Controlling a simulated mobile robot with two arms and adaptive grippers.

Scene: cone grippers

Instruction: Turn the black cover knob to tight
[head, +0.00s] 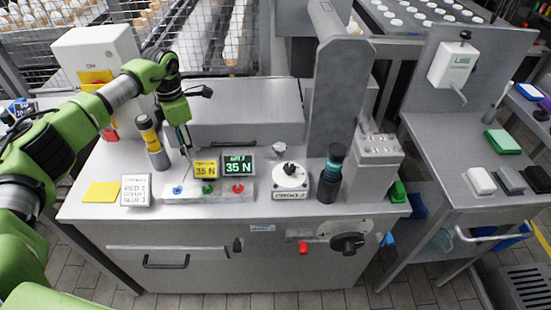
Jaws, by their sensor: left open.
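A large black knob (347,243) sits on a round grey dial on the front panel of the grey machine (270,270), right of centre. A smaller black knob sits on top of a round white unit (291,177) on the worktop. I cannot tell from labels which one is the cover knob, nor read either setting. My left gripper (186,143) is open and empty. It points down over the worktop, just above and behind the button strip (215,191), well left of both knobs. My right gripper is not in view.
Yellow and green displays reading 35 N (238,166) stand beside my left gripper. A dark bottle (331,173) and a grey upright column stand right of the white unit. A red button (303,248) is beside the large knob.

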